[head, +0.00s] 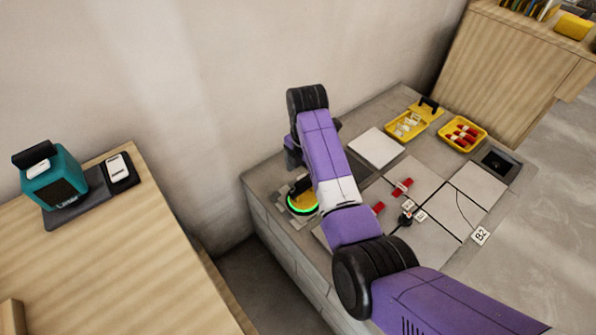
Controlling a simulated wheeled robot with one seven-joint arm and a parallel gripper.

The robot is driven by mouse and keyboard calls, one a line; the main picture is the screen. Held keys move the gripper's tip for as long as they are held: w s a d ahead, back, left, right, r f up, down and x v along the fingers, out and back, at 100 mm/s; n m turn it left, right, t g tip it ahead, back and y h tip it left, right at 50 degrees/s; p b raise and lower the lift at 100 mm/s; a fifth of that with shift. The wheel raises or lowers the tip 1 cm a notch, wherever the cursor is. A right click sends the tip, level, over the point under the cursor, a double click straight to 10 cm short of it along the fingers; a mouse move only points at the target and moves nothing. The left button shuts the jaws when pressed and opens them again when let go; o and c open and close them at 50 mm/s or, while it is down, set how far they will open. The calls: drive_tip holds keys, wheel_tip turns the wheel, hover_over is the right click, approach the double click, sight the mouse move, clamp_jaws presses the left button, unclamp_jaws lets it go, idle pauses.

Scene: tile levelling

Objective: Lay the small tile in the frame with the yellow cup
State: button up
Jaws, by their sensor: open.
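The yellow cup (302,207), with a glowing green ring and a dark handle, stands near the left edge of the grey bench, partly covered by my arm. Grey flat pieces (284,190) show around its base. A pale square tile (376,147) lies alone toward the back; I cannot tell whether it is the small tile. A dark square frame (497,163) with a black recess is at the right end. My gripper (293,158) is mostly hidden behind my purple forearm, near and above the cup. It is open; its fingertips are not clear.
Large pale tiles (475,188) cover the bench's middle, with red pieces (402,187) and small labels at their joints. A yellow case (413,121) and yellow tray (463,134) stand behind. A teal device (52,178) sits on the left wooden table.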

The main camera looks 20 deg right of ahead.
sight(303, 195)
drive_tip(key=shift+w+f, duration=0.2)
drive_tip(key=shift+f, duration=0.4)
drive_tip(key=shift+f+b, duration=1.3)
drive_tip(key=shift+f, duration=2.15)
drive_tip(key=shift+c, duration=0.5)
drive_tip(key=c, duration=1.8)
drive_tip(key=shift+o, duration=1)
drive_tip(key=o, duration=1.7)
drive_tip(key=shift+r+p, duration=1.35)
drive_tip(key=shift+r, duration=2.6)
